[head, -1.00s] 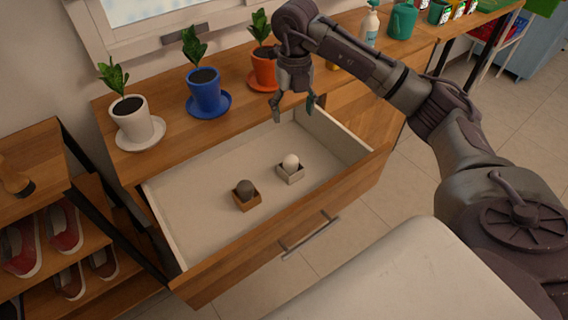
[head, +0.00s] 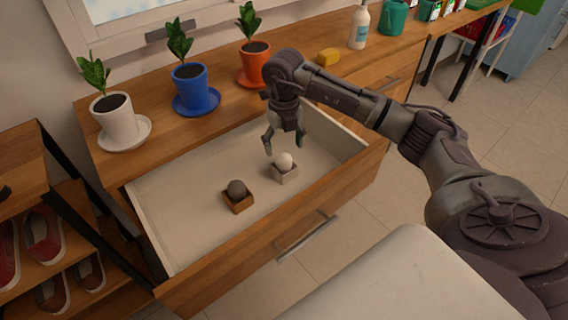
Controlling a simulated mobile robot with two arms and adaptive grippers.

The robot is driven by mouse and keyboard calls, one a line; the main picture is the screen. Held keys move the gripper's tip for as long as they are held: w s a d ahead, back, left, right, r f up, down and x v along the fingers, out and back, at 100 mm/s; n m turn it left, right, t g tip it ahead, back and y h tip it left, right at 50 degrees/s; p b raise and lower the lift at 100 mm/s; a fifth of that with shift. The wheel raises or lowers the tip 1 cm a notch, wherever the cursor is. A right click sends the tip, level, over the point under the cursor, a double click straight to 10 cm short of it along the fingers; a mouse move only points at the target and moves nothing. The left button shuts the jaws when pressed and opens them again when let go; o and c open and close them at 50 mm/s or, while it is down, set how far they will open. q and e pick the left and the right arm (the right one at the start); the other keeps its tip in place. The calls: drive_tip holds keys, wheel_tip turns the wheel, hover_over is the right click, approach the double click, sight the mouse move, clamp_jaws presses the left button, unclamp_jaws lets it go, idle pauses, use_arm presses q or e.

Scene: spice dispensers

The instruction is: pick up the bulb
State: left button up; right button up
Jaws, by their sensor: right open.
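Two round bulbs sit in small open boxes inside the pulled-out drawer (head: 180,212). The white bulb (head: 284,160) rests in a pale box (head: 286,176) right of the drawer's middle. The dark grey bulb (head: 236,187) rests in a brown wooden box (head: 240,204) to its left and nearer the front. My right gripper (head: 283,149) points down, open and empty, just above and behind the white bulb in the picture. Whether it touches the bulb cannot be told. My left gripper is out of view.
Potted plants in white (head: 116,121), blue (head: 190,85) and orange (head: 254,66) pots line the cabinet top. A yellow sponge (head: 327,57) and a white bottle (head: 360,26) stand further right. The drawer's walls surround the boxes; its left part is clear.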

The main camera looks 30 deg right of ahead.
sight(284, 154)
drive_tip(key=f, duration=0.5)
drive_tip(key=shift+s+a+f, duration=0.1)
drive_tip(key=shift+s, duration=0.1)
drive_tip(key=c, duration=1.2)
drive_tip(key=shift+c, duration=0.2)
